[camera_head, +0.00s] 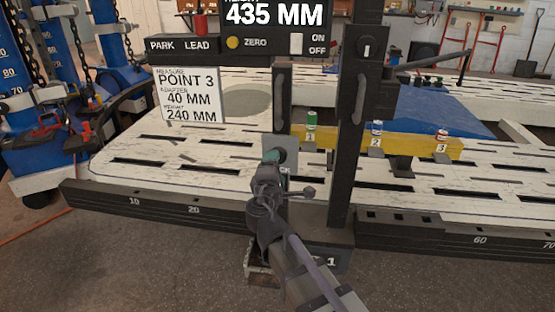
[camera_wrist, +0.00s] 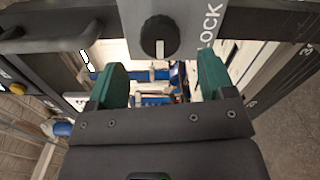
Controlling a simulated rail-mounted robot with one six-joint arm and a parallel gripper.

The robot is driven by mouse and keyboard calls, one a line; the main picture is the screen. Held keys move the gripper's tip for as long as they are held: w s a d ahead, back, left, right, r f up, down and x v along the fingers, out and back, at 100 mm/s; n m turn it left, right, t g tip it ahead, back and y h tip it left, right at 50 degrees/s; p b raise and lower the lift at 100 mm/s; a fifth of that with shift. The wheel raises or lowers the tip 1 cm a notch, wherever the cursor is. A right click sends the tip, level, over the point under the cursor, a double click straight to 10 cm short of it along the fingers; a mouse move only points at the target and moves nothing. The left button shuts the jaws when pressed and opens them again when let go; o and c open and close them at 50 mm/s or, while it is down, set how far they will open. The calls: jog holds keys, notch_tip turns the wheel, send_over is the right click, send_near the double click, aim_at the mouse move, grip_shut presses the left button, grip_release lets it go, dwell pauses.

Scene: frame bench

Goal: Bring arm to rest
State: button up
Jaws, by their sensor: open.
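My gripper (camera_head: 270,158) is in the middle of the head view, in front of a grey lock plate (camera_head: 299,158) on the dark measuring frame. In the wrist view its two green fingers (camera_wrist: 162,75) are spread open with nothing held between them. A round black knob (camera_wrist: 160,37) with a pale pointer mark sits on the lock plate, just past the fingertips and between them in the picture. I cannot tell how much gap separates fingers and knob. In the head view my gripper largely covers the knob and the plate's lettering.
The measuring frame has dark uprights (camera_head: 359,150) and a display (camera_head: 275,13) reading 435 MM. A white card (camera_head: 190,96) reads point 3, 40 MM, 240 MM. A yellow beam (camera_head: 405,146) carries numbered adapters. Blue posts (camera_head: 62,55) with chains stand left. Floor in front is mostly clear.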

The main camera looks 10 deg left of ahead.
jog(key=s, duration=0.4)
jog(key=shift+s, duration=0.25)
jog(key=s+d+f+m+g, duration=0.5)
jog(key=d+f+m+g, duration=0.15)
jog(key=d, duration=0.25)
jog(key=s+d+f+m+g, duration=0.4)
jog(key=d+f+m+g, duration=0.15)
jog(key=d+m, duration=0.2)
jog(key=s+d+f+m+g, duration=0.5)
jog(key=d+m+g, duration=0.1)
jog(key=d, duration=0.4)
notch_tip(320, 180, up, 36)
jog(key=p, duration=3.6)
jog(key=shift+w+y, duration=0.2)
jog(key=shift+y, duration=0.1)
